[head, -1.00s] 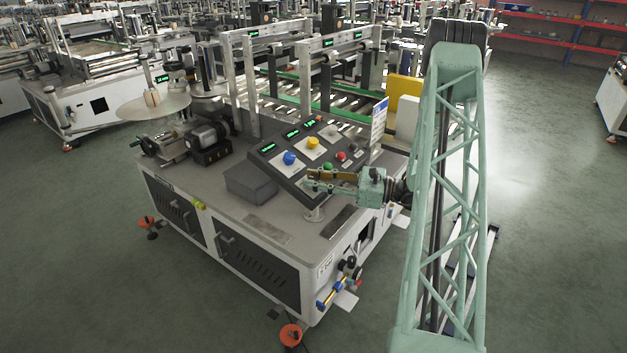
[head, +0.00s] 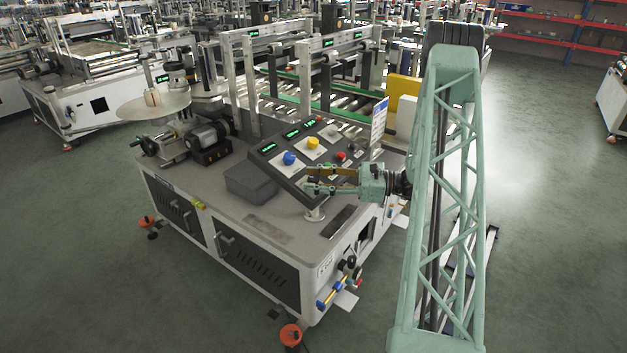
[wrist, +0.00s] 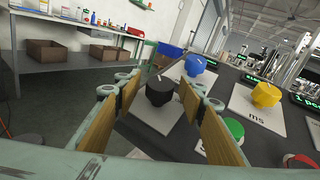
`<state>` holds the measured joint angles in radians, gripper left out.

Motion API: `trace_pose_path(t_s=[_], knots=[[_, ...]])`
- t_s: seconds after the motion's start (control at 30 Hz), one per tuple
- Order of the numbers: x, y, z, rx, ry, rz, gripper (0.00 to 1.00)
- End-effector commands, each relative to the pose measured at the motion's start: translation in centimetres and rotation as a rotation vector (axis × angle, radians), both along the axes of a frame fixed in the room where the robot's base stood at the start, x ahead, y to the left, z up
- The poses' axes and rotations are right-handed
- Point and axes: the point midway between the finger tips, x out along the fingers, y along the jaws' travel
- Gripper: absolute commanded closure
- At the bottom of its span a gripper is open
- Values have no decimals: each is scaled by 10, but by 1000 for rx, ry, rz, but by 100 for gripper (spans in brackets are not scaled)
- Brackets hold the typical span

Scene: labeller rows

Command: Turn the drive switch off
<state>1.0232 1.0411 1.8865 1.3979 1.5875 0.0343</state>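A black knob (wrist: 159,90) on a pale plate sits between my gripper's fingers in the wrist view, a little beyond their tips. It looks like the drive switch, but I cannot read its label. The gripper is open, with one tan-padded finger on each side of the knob and no visible contact.
On the panel are a blue knob (head: 289,158), a yellow knob (head: 313,142), a red button (head: 340,155) and a green button (wrist: 233,128) close to the right finger. A grey box (head: 250,183) stands left of the panel. A sign (head: 379,118) rises behind it.

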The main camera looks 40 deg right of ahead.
Motion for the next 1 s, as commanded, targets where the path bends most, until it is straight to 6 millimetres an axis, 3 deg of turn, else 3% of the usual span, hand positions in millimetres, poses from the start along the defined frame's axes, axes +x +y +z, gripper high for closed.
trace_pose_path(t_s=[0.47, 1.0], knots=[[-5, -4, 0, 0, 0, -1, 63], [-47, -42, 1, -1, -1, -2, 63]])
